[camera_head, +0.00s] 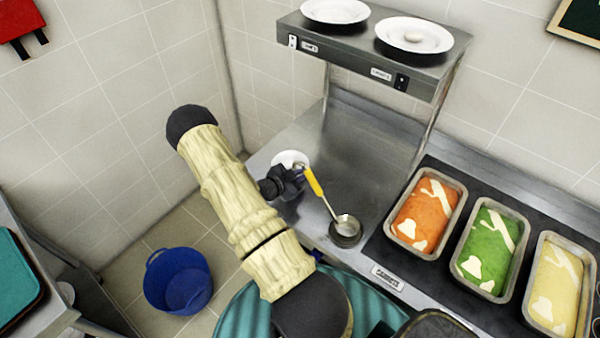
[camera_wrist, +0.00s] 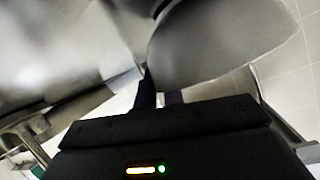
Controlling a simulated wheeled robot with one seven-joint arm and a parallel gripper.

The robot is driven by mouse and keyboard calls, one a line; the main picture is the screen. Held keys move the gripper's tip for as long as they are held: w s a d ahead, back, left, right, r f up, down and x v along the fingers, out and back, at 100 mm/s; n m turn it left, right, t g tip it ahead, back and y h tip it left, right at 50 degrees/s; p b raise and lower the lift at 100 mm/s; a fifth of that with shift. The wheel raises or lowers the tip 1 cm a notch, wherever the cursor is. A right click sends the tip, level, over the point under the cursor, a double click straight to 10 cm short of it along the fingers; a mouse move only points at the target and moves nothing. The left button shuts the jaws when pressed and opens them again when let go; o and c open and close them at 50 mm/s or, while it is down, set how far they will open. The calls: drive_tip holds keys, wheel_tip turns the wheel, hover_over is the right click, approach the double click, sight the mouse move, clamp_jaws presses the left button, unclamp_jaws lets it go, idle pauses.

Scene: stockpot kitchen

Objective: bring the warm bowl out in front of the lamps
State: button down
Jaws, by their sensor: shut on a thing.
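The white bowl (camera_head: 288,157) is over the left end of the steel counter, partly hidden by my gripper in the head view. My gripper (camera_head: 293,178) is at the bowl's near side and shut on it. In the wrist view the bowl (camera_wrist: 225,45) fills the upper middle, pale grey and tilted in the picture, with the dark fingers (camera_wrist: 158,97) against its lower left edge. I cannot tell whether the bowl touches the counter. The lamp shelf (camera_head: 350,48) stands over the back of the counter; the bowl is left and forward of it.
A ladle with a yellow handle (camera_head: 314,182) leans from a small round steel holder (camera_head: 346,234), its end close to my gripper. Orange (camera_head: 424,215), green (camera_head: 487,245) and yellow (camera_head: 557,285) food pans stand at right. A blue bucket (camera_head: 177,281) is on the floor.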

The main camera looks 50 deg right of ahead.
drive_tip(key=shift+f, duration=0.2)
drive_tip(key=c, duration=1.5)
unclamp_jaws()
drive_tip(key=shift+r, duration=0.2)
drive_tip(key=shift+a, duration=0.25)
drive_tip(key=b+v, duration=0.3)
drive_tip(key=v, duration=0.8)
drive_tip(key=shift+a, duration=0.2)
drive_tip(key=shift+r, duration=0.15)
